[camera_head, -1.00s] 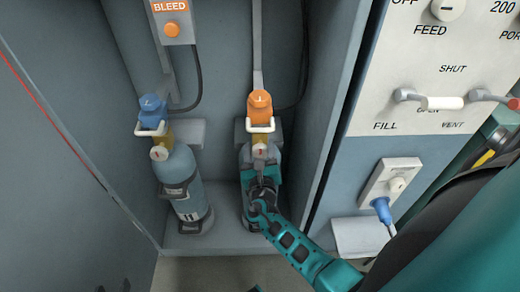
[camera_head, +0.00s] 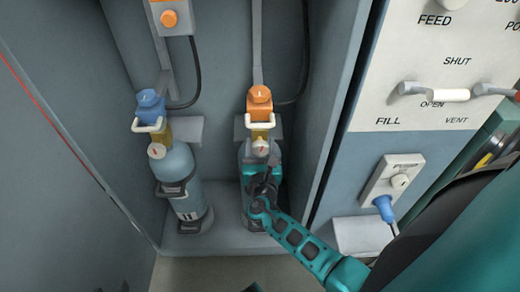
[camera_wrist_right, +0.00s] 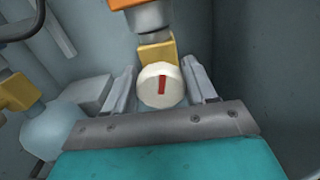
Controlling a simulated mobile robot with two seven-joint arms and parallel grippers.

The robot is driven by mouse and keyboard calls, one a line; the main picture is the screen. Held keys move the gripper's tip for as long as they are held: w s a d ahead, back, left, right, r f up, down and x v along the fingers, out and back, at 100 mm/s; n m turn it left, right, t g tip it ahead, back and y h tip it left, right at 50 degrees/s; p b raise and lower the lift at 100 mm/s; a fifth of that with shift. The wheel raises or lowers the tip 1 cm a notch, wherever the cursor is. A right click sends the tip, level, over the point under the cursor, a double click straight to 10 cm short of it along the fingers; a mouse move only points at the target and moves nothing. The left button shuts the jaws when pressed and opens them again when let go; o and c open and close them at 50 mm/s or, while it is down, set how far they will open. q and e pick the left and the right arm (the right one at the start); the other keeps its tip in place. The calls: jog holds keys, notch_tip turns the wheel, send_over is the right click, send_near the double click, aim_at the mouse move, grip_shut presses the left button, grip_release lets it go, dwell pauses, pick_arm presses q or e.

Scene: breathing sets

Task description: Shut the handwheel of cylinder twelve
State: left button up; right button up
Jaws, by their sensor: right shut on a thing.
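The right-hand cylinder (camera_head: 246,212) stands in the cabinet bay under an orange fitting (camera_head: 260,100). My arm covers most of its front, and I cannot read its number. Its handwheel is a round pale knob (camera_head: 260,147) with a red mark. In the right wrist view the knob (camera_wrist_right: 161,86) sits between both fingers, and its red bar stands almost upright in the picture. My right gripper (camera_head: 260,160) is shut on this handwheel; it also shows in the right wrist view (camera_wrist_right: 162,90). My left gripper is not in view.
Cylinder 11 (camera_head: 180,180) stands to the left, with a blue fitting (camera_head: 150,103) and its own pale knob (camera_head: 157,151). A BLEED box (camera_head: 175,15) hangs above. A panel (camera_head: 425,70) with a white-handled lever (camera_head: 447,95) and a blue plug (camera_head: 384,207) are on the right.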

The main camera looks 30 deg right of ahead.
jog(key=shift+d+m+b, duration=0.1)
jog(key=shift+m+b, duration=0.85)
jog(key=shift+m, duration=0.65)
jog(key=o, duration=1)
jog(key=shift+c, duration=0.2)
jog(key=shift+s, duration=0.1)
